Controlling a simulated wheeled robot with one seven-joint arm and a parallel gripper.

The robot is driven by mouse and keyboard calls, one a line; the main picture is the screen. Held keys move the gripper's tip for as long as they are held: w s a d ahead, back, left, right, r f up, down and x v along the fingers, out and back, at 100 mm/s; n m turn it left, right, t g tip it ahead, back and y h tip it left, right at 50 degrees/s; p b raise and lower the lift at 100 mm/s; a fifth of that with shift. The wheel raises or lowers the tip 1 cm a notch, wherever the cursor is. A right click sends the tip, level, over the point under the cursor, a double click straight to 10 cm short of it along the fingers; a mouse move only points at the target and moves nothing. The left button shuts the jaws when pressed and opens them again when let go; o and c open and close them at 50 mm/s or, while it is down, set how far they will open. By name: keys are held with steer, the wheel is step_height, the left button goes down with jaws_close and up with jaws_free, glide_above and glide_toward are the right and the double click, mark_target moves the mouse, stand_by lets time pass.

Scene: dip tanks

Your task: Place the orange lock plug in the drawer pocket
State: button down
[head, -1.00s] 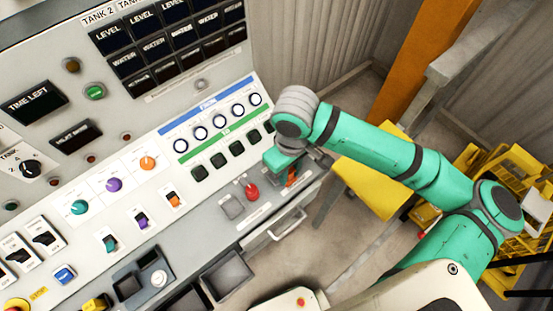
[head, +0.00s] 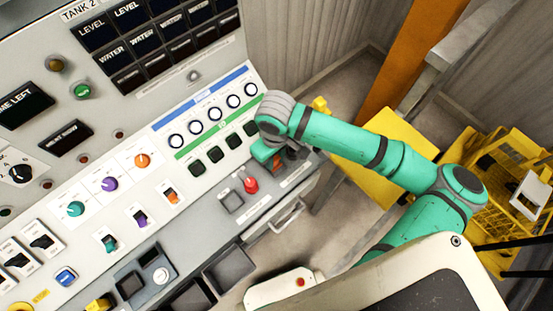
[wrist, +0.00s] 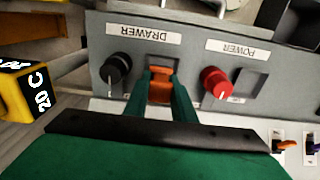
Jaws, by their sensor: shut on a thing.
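In the head view the plug (head: 277,160) shows as a small orange patch under my gripper (head: 270,155), at the right end of the console ledge.
A red knob (wrist: 215,82) and a square POWER recess (wrist: 251,83) lie to the right of my fingers in the wrist view; a black knob (wrist: 116,68) lies left. A yellow "20 C" block (wrist: 27,90) is farther left. A drawer handle (head: 287,215) is on the console front.

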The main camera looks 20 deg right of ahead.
mark_target(275, 158)
steer(key=c, duration=1.5)
jaws_free()
steer(key=shift+s+d+f, duration=0.2)
steer(key=shift+s+f, duration=0.2)
steer(key=shift+s, duration=0.05)
steer(key=shift+w, duration=0.1)
steer(key=shift+r, duration=0.1)
steer(key=shift+w+r, duration=0.1)
steer(key=shift+r, duration=0.4)
step_height(275, 158, up, 11)
steer(key=shift+a, duration=0.1)
